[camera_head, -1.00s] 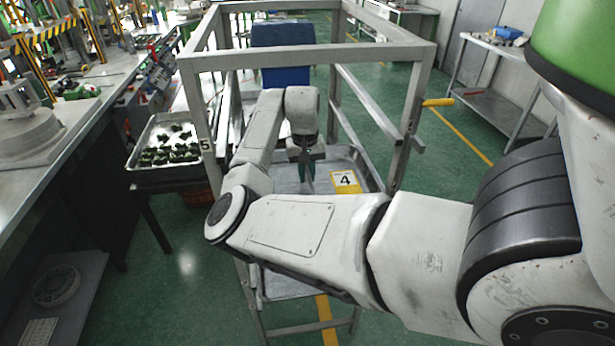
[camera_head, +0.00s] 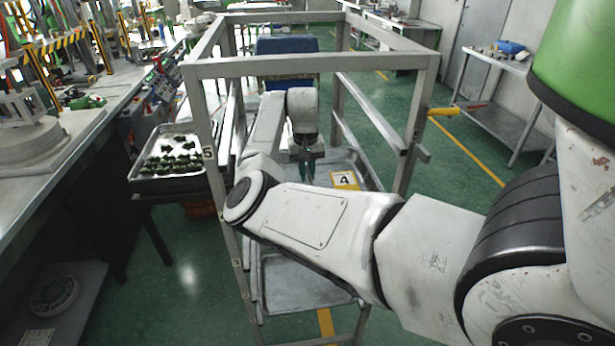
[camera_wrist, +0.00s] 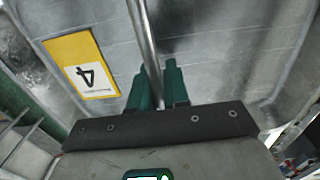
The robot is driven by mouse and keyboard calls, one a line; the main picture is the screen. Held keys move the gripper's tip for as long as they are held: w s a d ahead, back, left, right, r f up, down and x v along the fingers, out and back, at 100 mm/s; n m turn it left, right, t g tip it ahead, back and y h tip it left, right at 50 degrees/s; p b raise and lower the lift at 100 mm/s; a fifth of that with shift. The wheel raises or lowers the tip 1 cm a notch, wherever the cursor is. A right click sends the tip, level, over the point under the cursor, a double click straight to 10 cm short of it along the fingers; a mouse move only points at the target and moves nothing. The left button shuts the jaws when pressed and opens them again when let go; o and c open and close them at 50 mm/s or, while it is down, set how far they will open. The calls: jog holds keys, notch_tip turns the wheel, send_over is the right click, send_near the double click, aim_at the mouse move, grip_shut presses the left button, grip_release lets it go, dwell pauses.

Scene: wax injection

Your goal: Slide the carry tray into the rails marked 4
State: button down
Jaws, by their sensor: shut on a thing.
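The grey metal carry tray (camera_head: 364,173) has a yellow label with a black 4 (camera_head: 344,180). In the head view it shows within the outline of the rack frame, partly hidden behind my arm. My gripper (camera_head: 306,165) hangs over the tray with green fingers. In the wrist view the green fingers (camera_wrist: 157,88) are closed around a round metal bar (camera_wrist: 147,45) that runs across the tray, and the 4 label lies beside them. The rack (camera_head: 205,125) shows a 5 on its front left post and smaller marks lower down. Whether the tray touches any rails is hidden.
A tray of dark green pieces (camera_head: 140,178) stands left of the rack, close to its post. A workbench (camera_head: 62,175) runs along the left. A blue bin (camera_head: 287,45) stands behind the rack. A steel side table (camera_head: 497,128) is at the right. Green floor is open between.

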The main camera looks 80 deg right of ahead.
jog(key=shift+w+d+b, duration=0.3)
jog(key=shift+d+b, duration=0.05)
jog(key=shift+d, duration=0.3)
jog(key=shift+w+d+b, duration=0.25)
jog(key=shift+d+b, duration=0.05)
jog(key=shift+d, duration=0.3)
jog(key=c, duration=1)
grip_release()
notch_tip(320, 180, up, 11)
jog(key=shift+w+f+b, duration=0.1)
jog(key=shift+w+b, duration=0.05)
jog(key=shift+b, duration=0.95)
jog(key=shift+a, duration=0.1)
